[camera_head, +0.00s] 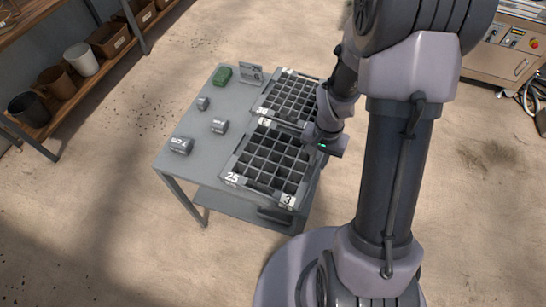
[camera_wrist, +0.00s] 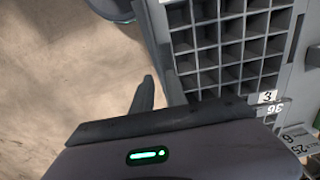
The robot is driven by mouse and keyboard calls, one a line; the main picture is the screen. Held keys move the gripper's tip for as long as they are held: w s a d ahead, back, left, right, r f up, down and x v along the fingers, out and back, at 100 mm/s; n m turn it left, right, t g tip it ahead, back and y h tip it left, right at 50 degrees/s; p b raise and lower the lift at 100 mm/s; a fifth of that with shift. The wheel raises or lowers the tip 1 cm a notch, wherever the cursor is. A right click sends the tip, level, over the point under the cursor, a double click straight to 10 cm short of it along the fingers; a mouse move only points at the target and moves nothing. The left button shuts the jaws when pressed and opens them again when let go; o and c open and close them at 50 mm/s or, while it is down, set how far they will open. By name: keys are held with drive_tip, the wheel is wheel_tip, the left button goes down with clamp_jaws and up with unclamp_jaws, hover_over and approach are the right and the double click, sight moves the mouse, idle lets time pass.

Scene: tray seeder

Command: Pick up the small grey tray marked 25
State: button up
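My gripper (camera_head: 326,148) hangs at the right side of the table, by the back right of tray 25, and appears to hold nothing.
On the table (camera_head: 196,128) are a green block (camera_head: 222,75), a standing card (camera_head: 251,72) and grey cylinders (camera_head: 181,146), (camera_head: 219,127), (camera_head: 203,103) left of the trays. A shelf with pots (camera_head: 82,59) is far left. A beige cabinet (camera_head: 500,55) is upper right. Floor around the table is open.

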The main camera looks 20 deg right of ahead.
sight(315, 172)
wheel_tip(315, 172, down, 8)
drive_tip(key=b, duration=0.3)
drive_tip(key=shift+w+d+f, duration=0.1)
drive_tip(key=shift+f, duration=0.15)
drive_tip(key=shift+r, duration=0.1)
clamp_jaws()
